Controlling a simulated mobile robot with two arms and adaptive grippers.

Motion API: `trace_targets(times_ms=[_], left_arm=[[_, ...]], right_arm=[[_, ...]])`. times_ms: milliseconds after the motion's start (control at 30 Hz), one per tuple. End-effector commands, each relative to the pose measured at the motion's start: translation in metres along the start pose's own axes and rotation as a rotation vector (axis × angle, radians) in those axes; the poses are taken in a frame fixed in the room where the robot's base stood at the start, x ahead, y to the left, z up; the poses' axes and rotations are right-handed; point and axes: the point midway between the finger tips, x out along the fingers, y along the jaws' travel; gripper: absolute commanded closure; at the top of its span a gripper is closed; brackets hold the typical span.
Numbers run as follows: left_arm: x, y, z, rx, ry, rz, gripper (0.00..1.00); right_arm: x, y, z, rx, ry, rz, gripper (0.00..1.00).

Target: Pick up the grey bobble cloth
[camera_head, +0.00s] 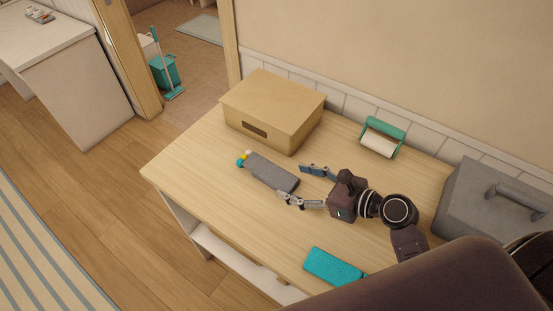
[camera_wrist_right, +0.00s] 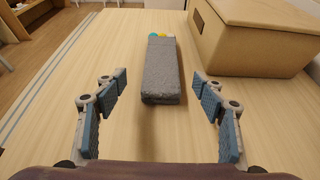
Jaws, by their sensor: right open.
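The grey bobble cloth (camera_head: 273,174) lies as a long folded bar on the wooden table, with small yellow and teal bobbles (camera_head: 244,159) at its far end. In the right wrist view the cloth (camera_wrist_right: 160,72) is straight ahead, near the middle. My left gripper is not in view.
A cardboard box (camera_head: 262,98) stands behind the cloth, close on its right in the wrist view. A teal folded cloth (camera_head: 333,266) lies at the front edge. A lint roller (camera_head: 383,138) and a grey case (camera_head: 490,212) are at the right. The table's left end is clear.

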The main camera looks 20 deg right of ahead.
Motion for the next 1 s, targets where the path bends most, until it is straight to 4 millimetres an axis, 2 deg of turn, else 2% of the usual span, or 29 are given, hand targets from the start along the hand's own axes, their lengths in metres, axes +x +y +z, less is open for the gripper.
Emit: trace_targets(times_ms=[33, 133, 700, 1000], left_arm=[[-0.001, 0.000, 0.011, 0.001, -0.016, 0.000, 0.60], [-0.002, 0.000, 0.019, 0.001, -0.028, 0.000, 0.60], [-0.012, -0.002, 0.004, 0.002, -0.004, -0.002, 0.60], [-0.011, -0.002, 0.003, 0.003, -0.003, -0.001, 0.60]], right_arm=[[0.000, 0.000, 0.000, 0.000, 0.000, 0.000, 0.36], [0.005, 0.000, 0.000, 0.002, 0.000, 0.000, 0.36], [0.075, 0.002, -0.002, 0.001, -0.001, -0.001, 0.36], [0.078, 0.002, -0.004, 0.000, 0.001, -0.001, 0.38]])
